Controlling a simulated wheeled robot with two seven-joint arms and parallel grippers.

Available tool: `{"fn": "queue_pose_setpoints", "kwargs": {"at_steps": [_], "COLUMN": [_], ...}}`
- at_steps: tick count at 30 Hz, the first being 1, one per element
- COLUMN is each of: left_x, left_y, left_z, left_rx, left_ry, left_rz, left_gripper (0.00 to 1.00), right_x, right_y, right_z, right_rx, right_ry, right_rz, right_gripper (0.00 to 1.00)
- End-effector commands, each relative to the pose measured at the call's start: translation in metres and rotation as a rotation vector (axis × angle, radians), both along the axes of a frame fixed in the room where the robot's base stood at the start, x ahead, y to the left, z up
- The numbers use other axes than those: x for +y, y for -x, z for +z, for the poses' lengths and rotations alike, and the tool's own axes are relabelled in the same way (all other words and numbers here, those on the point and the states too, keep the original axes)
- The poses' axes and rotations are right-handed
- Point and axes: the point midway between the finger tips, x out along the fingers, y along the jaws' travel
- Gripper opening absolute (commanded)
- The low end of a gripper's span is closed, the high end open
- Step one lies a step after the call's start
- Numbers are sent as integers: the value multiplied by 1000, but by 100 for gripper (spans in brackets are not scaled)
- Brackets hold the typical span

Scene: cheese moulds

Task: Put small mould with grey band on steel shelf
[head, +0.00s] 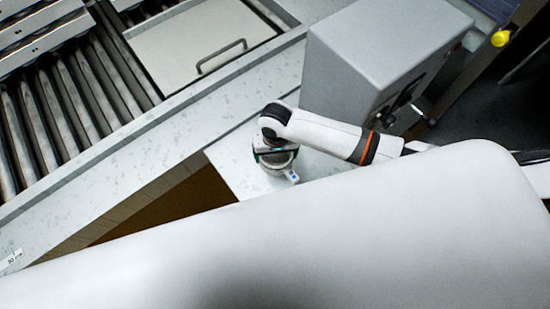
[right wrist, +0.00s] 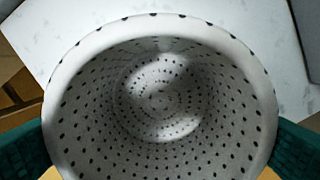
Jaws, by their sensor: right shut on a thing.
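A small white mould (right wrist: 160,95) full of dark holes fills the right wrist view, its open mouth facing the camera. The two green fingers of my right gripper (right wrist: 160,135) are shut on it from both sides. In the head view the mould (head: 277,163) shows as a small round grey-white thing under my right gripper (head: 276,156), over the pale counter. I cannot tell whether it touches the counter. Its band cannot be made out. My left gripper is not in view. I cannot pick out a steel shelf for certain.
A grey box-shaped machine (head: 370,55) stands right behind my right gripper. A pale speckled counter (head: 150,150) runs diagonally, beside a roller conveyor (head: 60,100) and a handled metal lid (head: 190,40). A large white shape hides the lower part of the head view.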

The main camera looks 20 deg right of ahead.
Motion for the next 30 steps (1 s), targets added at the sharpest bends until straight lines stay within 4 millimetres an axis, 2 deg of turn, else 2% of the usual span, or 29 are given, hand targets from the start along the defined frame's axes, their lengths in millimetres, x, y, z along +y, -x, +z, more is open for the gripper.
{"fn": "queue_pose_setpoints", "kwargs": {"at_steps": [4, 9, 14, 20, 21, 22, 23, 30], "left_x": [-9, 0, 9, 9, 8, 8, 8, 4], "left_y": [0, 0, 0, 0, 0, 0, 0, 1], "left_z": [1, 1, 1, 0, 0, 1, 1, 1], "left_rx": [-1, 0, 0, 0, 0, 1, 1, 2], "left_ry": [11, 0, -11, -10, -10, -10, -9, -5], "left_rz": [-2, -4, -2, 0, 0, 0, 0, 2], "left_gripper": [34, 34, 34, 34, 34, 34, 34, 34], "right_x": [1, 1, 1, 1, 1, 1, 1, 1], "right_y": [1, 0, 0, 0, 0, 0, 0, 0], "right_z": [-20, -40, -41, -44, -44, -44, -44, -42], "right_rx": [1, 0, -1, 0, 0, 0, 0, -1], "right_ry": [1, 0, -2, -2, -1, -2, -2, -1], "right_rz": [2, 2, 2, 2, 2, 2, 2, 2], "right_gripper": [65, 65, 65, 65, 92, 97, 100, 100]}}
